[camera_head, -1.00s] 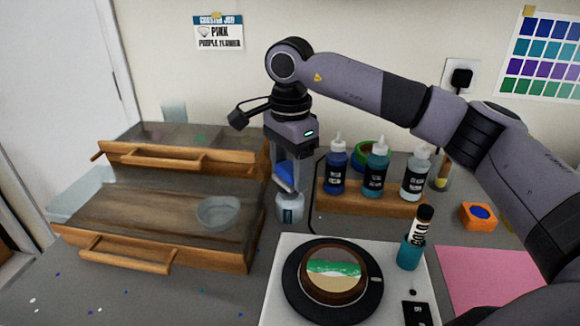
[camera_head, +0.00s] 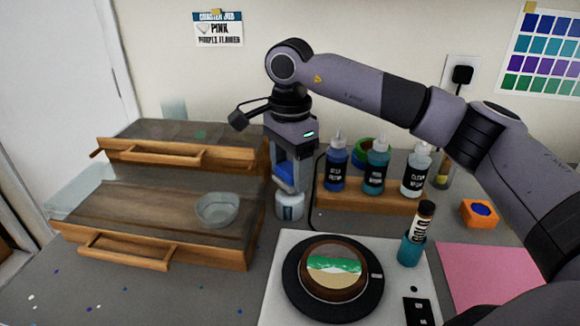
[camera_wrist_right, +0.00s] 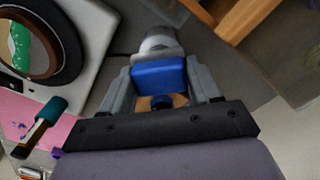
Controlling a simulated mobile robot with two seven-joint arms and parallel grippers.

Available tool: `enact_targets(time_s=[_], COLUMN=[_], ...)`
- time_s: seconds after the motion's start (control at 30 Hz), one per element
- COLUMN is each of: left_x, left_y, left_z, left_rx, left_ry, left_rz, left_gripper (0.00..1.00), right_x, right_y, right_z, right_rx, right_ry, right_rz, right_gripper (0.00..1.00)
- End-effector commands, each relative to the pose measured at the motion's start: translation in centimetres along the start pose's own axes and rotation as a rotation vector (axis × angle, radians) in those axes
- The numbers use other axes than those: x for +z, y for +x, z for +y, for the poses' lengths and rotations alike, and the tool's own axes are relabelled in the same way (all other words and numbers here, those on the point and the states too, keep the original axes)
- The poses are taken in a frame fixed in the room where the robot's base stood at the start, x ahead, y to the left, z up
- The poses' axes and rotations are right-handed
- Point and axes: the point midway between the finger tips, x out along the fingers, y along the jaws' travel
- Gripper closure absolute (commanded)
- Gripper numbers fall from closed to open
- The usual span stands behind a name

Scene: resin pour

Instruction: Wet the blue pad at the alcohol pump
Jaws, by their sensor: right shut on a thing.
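My right gripper (camera_head: 287,182) points down behind the turntable, shut on the blue pad (camera_head: 285,173). In the right wrist view the blue pad (camera_wrist_right: 159,74) sits between the two fingers of the gripper (camera_wrist_right: 160,82). The alcohol pump (camera_head: 290,206), a small white and clear bottle with a dark label, stands on the bench directly below the gripper. Its pale top (camera_wrist_right: 158,42) shows just beyond the pad in the right wrist view. I cannot tell whether pad and pump touch. My left gripper is not in view.
A turntable (camera_head: 291,283) with a round resin piece (camera_head: 335,268) is in front. Several dye bottles (camera_head: 375,165) stand in a wooden rack (camera_head: 385,203) at right. A pink mat (camera_head: 480,275) lies right.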

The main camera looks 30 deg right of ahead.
Motion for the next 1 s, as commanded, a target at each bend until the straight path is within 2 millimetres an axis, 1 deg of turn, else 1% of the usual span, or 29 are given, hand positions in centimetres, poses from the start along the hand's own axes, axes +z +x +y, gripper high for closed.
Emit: enact_targets(time_s=[0.77,1.0], left_x=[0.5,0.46], left_y=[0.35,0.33], left_z=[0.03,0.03], left_rx=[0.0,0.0], left_ry=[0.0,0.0], left_rz=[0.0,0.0], left_gripper=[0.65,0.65], right_x=[-0.01,-0.01], right_y=[1.03,1.0], right_z=[0.02,0.02], right_rx=[0.001,0.001], right_ry=[0.0,0.0], right_rz=[0.0,0.0], right_gripper=[0.63,0.63])
